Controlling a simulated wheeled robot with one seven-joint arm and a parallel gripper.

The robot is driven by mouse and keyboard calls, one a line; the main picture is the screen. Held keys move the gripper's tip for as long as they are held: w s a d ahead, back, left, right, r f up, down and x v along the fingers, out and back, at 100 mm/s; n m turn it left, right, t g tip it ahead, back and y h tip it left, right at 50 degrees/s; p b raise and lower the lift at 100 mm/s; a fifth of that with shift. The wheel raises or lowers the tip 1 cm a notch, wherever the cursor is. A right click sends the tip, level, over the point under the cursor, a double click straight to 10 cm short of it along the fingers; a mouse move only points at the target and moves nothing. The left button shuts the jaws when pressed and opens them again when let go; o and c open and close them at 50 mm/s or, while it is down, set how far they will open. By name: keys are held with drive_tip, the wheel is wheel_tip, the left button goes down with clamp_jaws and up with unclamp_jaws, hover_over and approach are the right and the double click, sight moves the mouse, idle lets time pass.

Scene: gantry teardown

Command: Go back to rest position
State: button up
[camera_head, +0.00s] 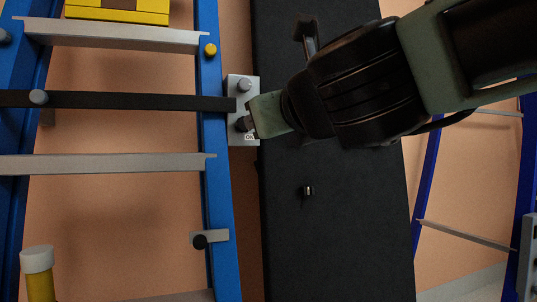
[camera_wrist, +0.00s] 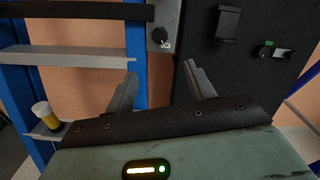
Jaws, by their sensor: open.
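My gripper (camera_wrist: 160,72) is open in the wrist view, its two grey fingers spread with nothing between them. In the head view my gripper (camera_head: 268,115) reaches in from the upper right, and its fingers are hard to make out. Its end overlaps the right side of a grey plate (camera_head: 238,88) with a dark knob (camera_head: 241,124) and a small white label. In the wrist view the same plate and knob (camera_wrist: 159,35) show beyond the fingertips, apart from them.
A black panel (camera_head: 340,240) stands behind my arm, with a small fitting (camera_head: 308,190) on it. A blue upright (camera_head: 218,200) carries grey shelves (camera_head: 100,163) and a black bar (camera_head: 120,102). A white-capped yellow cylinder (camera_head: 38,275) is at lower left. Another blue frame (camera_head: 428,180) stands at right.

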drive_tip(key=s+a+f+n+g+y, duration=0.1)
drive_tip(key=s+f+n+g, duration=0.2)
drive_tip(key=f+n, duration=0.45)
drive_tip(key=s+a+f+n+g+p, duration=0.1)
drive_tip(key=s+f+n+g, duration=0.25)
drive_tip(key=f+n, duration=0.4)
drive_tip(key=s+a+f+n+g+y, duration=0.1)
drive_tip(key=s+f+n+g, duration=0.1)
drive_tip(key=f+n+g, duration=0.4)
drive_tip(key=s+d+f+n+g+h+p, duration=0.1)
drive_tip(key=s+d+f+n+g+h, duration=0.45)
drive_tip(key=s+d+f+n, duration=0.9)
wheel_tip(320, 180, up, 36)
drive_tip(key=w+n+p, duration=0.1)
drive_tip(key=p, duration=3.7)
drive_tip(key=shift+w+a+r+t+h, duration=0.2)
drive_tip(key=shift+t+h, duration=0.1)
drive_tip(key=shift+h, duration=0.15)
drive_tip(key=shift+n, duration=0.25)
